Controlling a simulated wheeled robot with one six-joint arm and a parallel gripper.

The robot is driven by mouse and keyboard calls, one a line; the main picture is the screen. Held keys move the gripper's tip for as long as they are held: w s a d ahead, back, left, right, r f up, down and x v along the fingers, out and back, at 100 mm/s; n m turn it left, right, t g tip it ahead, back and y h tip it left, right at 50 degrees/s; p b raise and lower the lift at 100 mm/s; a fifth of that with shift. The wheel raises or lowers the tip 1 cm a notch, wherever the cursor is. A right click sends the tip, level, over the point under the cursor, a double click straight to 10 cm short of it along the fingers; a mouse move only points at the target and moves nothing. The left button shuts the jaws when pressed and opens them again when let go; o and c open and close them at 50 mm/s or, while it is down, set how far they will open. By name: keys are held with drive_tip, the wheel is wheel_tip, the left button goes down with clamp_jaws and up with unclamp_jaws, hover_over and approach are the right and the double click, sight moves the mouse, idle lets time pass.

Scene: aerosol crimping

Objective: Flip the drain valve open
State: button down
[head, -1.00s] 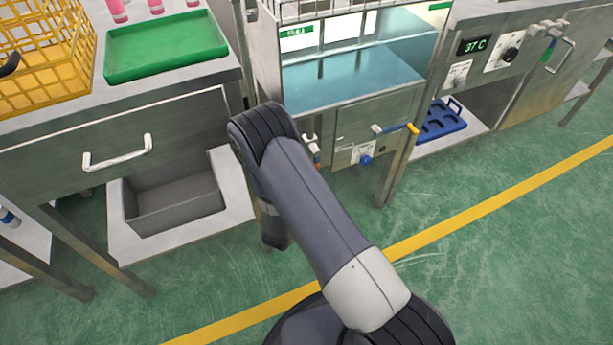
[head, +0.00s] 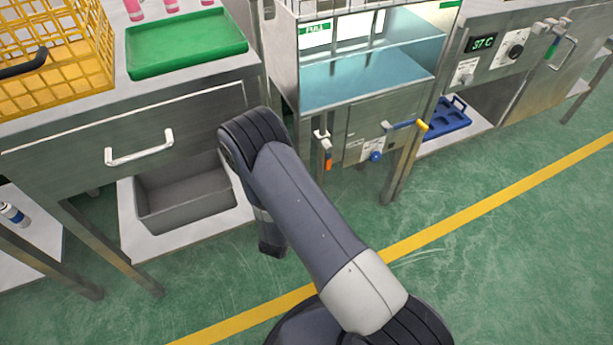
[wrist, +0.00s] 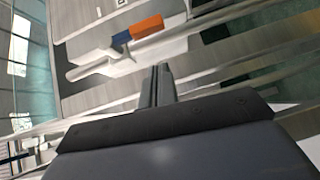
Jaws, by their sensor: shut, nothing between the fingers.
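A lever valve (head: 322,147) with an orange tip sits on the front panel of the water bath, its lever hanging down. It fits the drain valve, though I read no label on it. In the wrist view its blue and orange handle (wrist: 138,29) lies just beyond my fingertips. My gripper (wrist: 160,72) is shut and empty. It appears apart from the handle, but the exact gap is hard to judge. In the head view my forearm hides the fingers.
A second lever with a yellow tip (head: 421,126) and a blue knob (head: 376,156) sit to the right on the same panel. A grey bin (head: 185,200) stands on a low shelf at left. The green floor in front is open.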

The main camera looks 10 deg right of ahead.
sight(327, 155)
drive_tip(key=p+v, duration=0.1)
drive_tip(key=v, duration=0.6)
drive_tip(key=shift+s+a+f, duration=0.2)
drive_tip(key=shift+s, duration=0.1)
drive_tip(key=b+x, duration=0.1)
drive_tip(key=x, duration=1)
drive_tip(key=shift+s+d+r, duration=0.2)
drive_tip(key=shift+d+r, duration=0.1)
drive_tip(key=shift+d, duration=0.15)
drive_tip(key=shift+b, duration=0.3)
